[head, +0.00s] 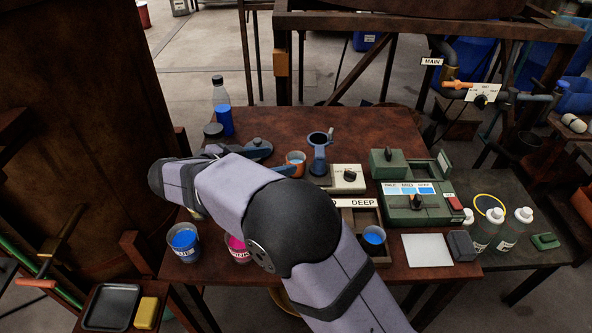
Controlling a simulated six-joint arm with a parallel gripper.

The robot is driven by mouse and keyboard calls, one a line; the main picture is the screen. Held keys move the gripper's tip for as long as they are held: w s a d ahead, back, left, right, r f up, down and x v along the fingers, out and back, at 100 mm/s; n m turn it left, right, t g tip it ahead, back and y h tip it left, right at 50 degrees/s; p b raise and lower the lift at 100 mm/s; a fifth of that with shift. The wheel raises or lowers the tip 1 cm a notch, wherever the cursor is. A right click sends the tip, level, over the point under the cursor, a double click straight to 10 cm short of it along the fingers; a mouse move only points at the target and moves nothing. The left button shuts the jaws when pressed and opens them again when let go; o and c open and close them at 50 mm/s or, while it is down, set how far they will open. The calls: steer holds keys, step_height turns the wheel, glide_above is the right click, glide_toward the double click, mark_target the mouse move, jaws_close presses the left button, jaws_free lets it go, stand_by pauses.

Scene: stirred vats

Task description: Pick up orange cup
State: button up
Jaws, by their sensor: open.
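The orange cup (296,158) stands upright on the brown table, left of a blue-grey funnel-like stand, with pale blue contents showing inside its rim. My gripper (279,161) is just left of the cup, mostly hidden behind my own forearm. Its blue-grey fingers are open and point toward the cup. One fingertip overlaps the cup's lower left side in the picture; I cannot tell whether it touches. Nothing is seen held.
A blue-filled cup (184,240) and a pink-filled cup (238,247) stand at the front left. A bottle (222,107) stands at the back left. The blue-grey stand (319,150) is close beside the orange cup. A green control box (418,205) sits at the right.

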mark_target(302, 157)
steer(key=shift+p+x, duration=1.25)
steer(key=shift+x, duration=2.45)
steer(key=shift+w+a+f, duration=0.1)
steer(key=shift+a, duration=0.1)
steer(key=c, duration=1.1)
